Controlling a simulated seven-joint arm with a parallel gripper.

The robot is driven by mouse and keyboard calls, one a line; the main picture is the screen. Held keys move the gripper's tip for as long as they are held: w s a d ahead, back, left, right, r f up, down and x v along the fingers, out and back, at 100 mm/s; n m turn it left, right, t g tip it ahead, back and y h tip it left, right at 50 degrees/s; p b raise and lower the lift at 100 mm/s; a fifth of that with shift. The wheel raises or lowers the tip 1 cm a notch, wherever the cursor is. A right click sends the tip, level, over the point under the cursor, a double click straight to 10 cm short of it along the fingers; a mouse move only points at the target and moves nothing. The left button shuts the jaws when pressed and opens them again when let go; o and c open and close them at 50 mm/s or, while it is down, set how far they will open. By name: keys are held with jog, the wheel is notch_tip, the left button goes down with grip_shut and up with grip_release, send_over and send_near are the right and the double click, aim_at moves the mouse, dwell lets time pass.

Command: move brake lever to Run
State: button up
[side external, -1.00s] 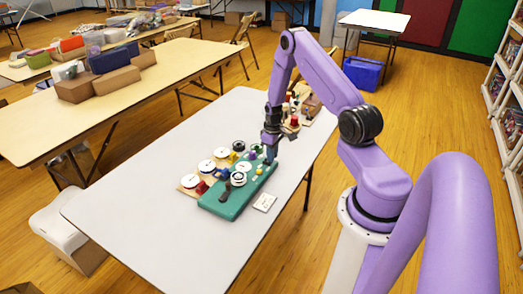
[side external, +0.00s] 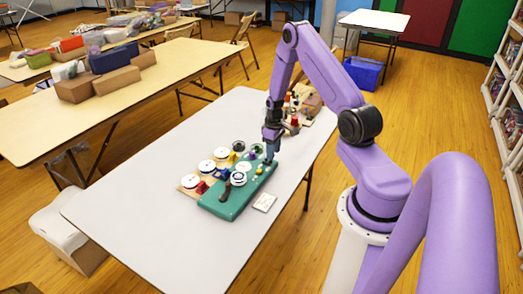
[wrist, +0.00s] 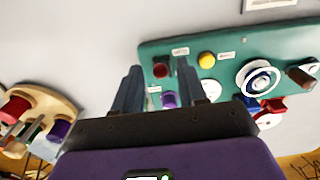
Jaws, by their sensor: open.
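The teal control board (side external: 222,207) lies on the grey table and also shows in the wrist view (wrist: 235,42). It carries a dark-handled lever (wrist: 301,76) beside a white wheel (wrist: 258,77), a yellow knob (wrist: 206,59), a dark red knob (wrist: 160,70) and a purple part (wrist: 168,99). The dark handle shows in the side view too (side external: 227,190). Labels are too small to read, so I cannot tell which part is the brake lever. My gripper (side external: 269,160) is open over the board's far end. In the wrist view, its fingers (wrist: 157,75) straddle the red knob's area; contact is unclear.
White discs (side external: 206,166) and small red and blue parts sit along the board's left side. A wooden board with spools (wrist: 40,110) stands beyond my gripper. A white card (side external: 264,202) lies to the board's right. The table's near part is clear.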

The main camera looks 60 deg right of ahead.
jog(key=shift+r, duration=2.65)
